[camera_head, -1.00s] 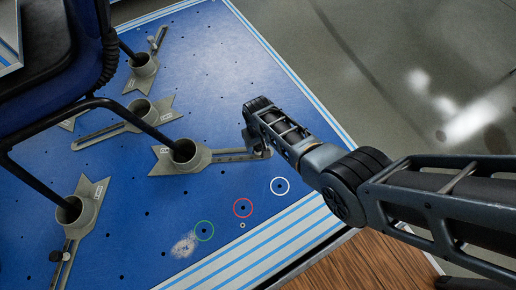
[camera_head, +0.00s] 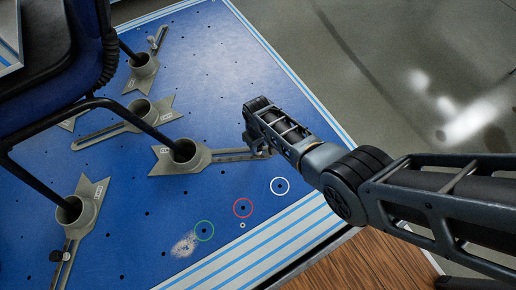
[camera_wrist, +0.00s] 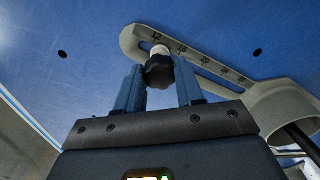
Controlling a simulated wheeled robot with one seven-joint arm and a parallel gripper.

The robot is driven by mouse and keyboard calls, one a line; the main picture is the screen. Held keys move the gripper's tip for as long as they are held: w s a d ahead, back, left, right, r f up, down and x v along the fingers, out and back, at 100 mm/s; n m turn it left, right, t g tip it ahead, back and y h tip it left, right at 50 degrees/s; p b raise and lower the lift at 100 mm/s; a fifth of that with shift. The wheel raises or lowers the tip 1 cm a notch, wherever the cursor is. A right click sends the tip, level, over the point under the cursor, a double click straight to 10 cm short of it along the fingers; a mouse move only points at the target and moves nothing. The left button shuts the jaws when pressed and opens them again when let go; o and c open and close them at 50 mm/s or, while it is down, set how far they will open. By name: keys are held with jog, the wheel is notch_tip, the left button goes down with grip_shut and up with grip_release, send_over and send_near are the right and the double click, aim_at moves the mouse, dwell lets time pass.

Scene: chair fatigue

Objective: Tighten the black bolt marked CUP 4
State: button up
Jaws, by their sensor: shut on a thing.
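My gripper (camera_head: 256,145) is at the outer end of a grey slotted arm (camera_head: 225,157) that runs from a grey cup (camera_head: 184,160) holding a chair leg. In the wrist view, my gripper (camera_wrist: 160,88) has its two blue fingers on either side of the black bolt (camera_wrist: 158,72), shut on its dark knob. The bolt's pale upper part meets the slotted arm (camera_wrist: 195,58) near its end, by the marking 12. The cup also shows at the right of the wrist view (camera_wrist: 285,108). In the head view my gripper hides the bolt. I cannot read a CUP 4 mark.
A black knob (camera_head: 55,256) stands at lower left. White, red (camera_head: 243,208) and green rings lie in the clear area in front.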

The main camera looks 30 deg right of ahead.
grip_shut()
jog(key=m, duration=0.4)
jog(key=o, duration=0.9)
grip_release()
notch_tip(320, 180, up, 8)
jog(key=p, duration=0.5)
jog(key=shift+f, duration=0.1)
